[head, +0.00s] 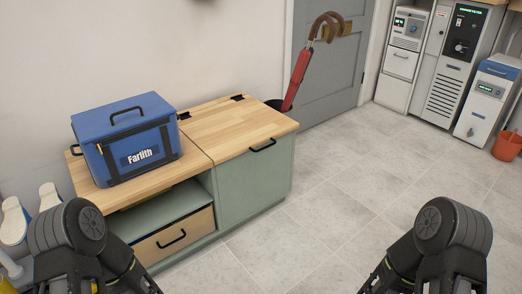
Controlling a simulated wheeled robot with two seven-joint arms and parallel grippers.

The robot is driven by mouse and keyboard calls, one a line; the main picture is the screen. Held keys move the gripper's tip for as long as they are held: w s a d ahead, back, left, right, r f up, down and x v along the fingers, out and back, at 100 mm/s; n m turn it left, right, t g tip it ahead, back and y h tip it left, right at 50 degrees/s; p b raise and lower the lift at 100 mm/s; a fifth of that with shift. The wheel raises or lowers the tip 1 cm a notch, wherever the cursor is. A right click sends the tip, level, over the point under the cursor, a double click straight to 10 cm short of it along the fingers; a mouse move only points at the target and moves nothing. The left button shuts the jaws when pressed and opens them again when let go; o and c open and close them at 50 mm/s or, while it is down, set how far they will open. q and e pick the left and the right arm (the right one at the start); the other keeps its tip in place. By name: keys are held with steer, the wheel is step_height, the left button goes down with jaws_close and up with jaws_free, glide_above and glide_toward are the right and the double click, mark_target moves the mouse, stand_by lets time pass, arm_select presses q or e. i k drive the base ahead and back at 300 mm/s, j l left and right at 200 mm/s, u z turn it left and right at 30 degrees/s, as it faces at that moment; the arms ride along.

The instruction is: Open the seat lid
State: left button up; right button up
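The seat lid (236,127) is the light wooden right half of the bench top in the head view. It lies flat and closed on the green cabinet (254,183). Two black hinges sit along its back edge, and a black handle (263,146) is at its front edge. Nothing rests on the lid. My two arms show at the bottom left and bottom right corners, well apart from the bench lid. The fingers of both grippers are not visible.
A blue cooler box (128,137) stands on the bench's left half. Below it are an open shelf and a drawer (176,238). A red umbrella (299,75) stands in a dark holder behind the bench's right end. The tiled floor (340,205) in front and right is clear.

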mark_target(224, 132)
steer(key=i+l, duration=1.35)
steer(key=i, duration=0.15)
steer(key=u, duration=1.3)
